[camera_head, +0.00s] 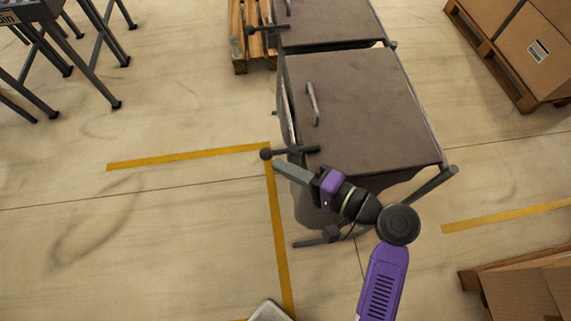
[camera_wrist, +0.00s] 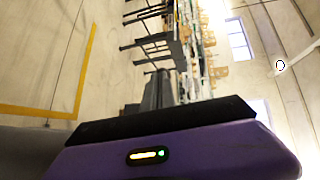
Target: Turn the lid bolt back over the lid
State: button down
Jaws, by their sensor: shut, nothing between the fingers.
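The near cart's lid (camera_head: 375,110) is flat, grey-brown and closed, with a metal handle (camera_head: 312,104) near its left side. The lid bolt (camera_head: 297,150) is a dark bar at the lid's near left corner. Its round knob (camera_head: 265,154) sticks out to the left, and its other end appears to lie over the lid's edge. My gripper (camera_head: 279,167) is shut and empty, its tip just below the knob in the head view; I cannot tell whether they touch. The wrist view shows my purple gripper body but not the bolt.
A second lidded cart (camera_head: 330,20) with a similar bolt (camera_head: 265,29) stands behind, beside a wooden pallet (camera_head: 240,40). Boxes on a pallet (camera_head: 535,50) stand at the far right, more cartons (camera_head: 525,295) at the near right. The floor left of the yellow line (camera_head: 275,220) is clear.

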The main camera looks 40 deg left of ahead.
dwell(0.3)
jog(key=shift+s+a+r+m+t+p, duration=0.15)
jog(key=shift+a+m+t+p, duration=0.25)
jog(key=shift+m+t+p, duration=0.45)
jog(key=shift+a+t+b, duration=0.25)
jog(key=shift+a+b, duration=0.05)
